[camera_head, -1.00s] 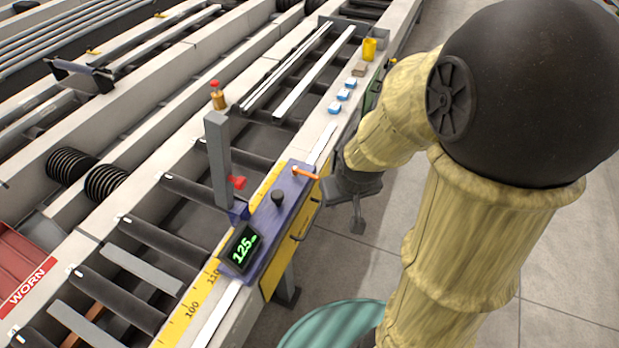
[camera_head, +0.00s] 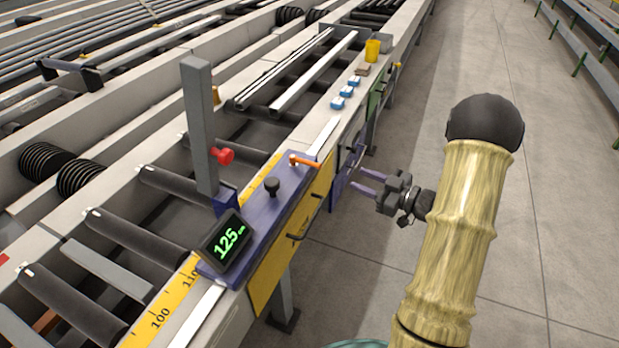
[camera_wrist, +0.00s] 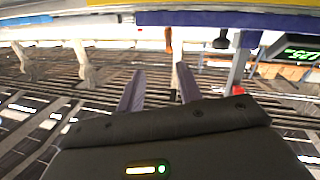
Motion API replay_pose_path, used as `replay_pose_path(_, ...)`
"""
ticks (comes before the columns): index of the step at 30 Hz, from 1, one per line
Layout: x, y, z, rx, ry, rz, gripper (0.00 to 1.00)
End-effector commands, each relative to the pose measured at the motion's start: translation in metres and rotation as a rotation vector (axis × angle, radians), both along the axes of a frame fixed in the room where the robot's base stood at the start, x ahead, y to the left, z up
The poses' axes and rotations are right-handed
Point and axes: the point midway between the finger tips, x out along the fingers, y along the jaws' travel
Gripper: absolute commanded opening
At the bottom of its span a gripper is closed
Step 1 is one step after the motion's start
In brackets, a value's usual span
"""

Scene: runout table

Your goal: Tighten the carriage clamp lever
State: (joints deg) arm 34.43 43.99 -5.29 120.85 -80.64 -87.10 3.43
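The clamp lever (camera_head: 305,162) is a small orange handle on the blue-purple carriage (camera_head: 262,232), near its far end, pointing towards the aisle side. In the wrist view the orange lever (camera_wrist: 168,40) shows just beyond the gap between my fingertips, apart from them. My gripper (camera_head: 352,180) is open and empty, with two purple fingers. It is in the air on the aisle side of the table, right of the lever and a little lower in the picture. Nothing hides the lever in the head view.
The carriage also bears a black knob (camera_head: 271,187), a display (camera_head: 227,241) reading 125 and a grey upright (camera_head: 198,125) with a red knob (camera_head: 224,156). Blue blocks (camera_head: 345,91) and a yellow cup (camera_head: 372,50) stand farther along the rail. The aisle floor (camera_head: 560,200) is clear.

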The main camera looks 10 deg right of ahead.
Motion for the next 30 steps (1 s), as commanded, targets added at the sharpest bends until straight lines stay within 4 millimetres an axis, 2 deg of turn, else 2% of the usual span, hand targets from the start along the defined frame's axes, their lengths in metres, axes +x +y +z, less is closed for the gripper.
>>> replay_pose_path(1, -0.006, -0.003, -0.010, 0.028, -0.015, 0.025, 0.36)
replay_pose_path(5, -0.014, -0.004, -0.010, 0.063, -0.036, 0.065, 0.36)
replay_pose_path(16, -0.012, -0.001, -0.008, 0.063, -0.036, 0.068, 0.36)
replay_pose_path(22, 0.002, 0.013, -0.008, 0.062, -0.037, 0.069, 0.36)
replay_pose_path(30, 0.034, 0.047, -0.008, 0.062, -0.038, 0.070, 0.36)
